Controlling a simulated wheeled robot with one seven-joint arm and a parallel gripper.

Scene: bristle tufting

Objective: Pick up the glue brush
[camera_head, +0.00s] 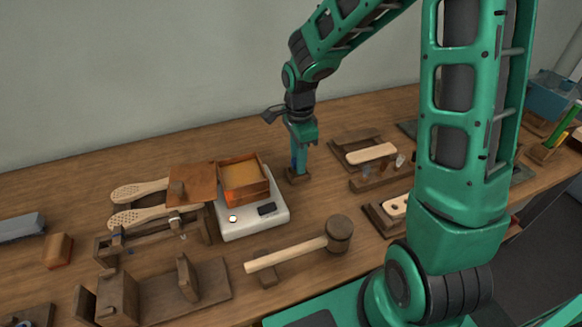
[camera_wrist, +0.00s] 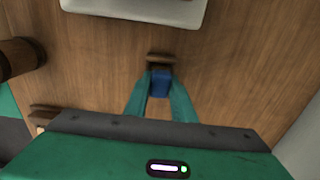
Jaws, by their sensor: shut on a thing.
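The glue brush, of which a blue part (camera_wrist: 160,83) shows in the wrist view, stands between my fingers. In the head view only a sliver of blue shows, and my fingers hide most of it. My gripper (camera_wrist: 160,88) is shut on the blue part, with one green finger at each side. In the head view my gripper (camera_head: 299,162) points down over a small dark wooden block (camera_head: 298,176) on the table. The block also shows just beyond the fingertips in the wrist view (camera_wrist: 163,57). I cannot tell whether the brush still rests in the block.
A white scale (camera_head: 262,222) bearing an open wooden box (camera_head: 243,182) stands left of my gripper. A mallet (camera_head: 300,250) lies in front. A wooden tray with a pale brush body (camera_head: 371,153) is to the right. Bare table (camera_head: 240,140) lies behind.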

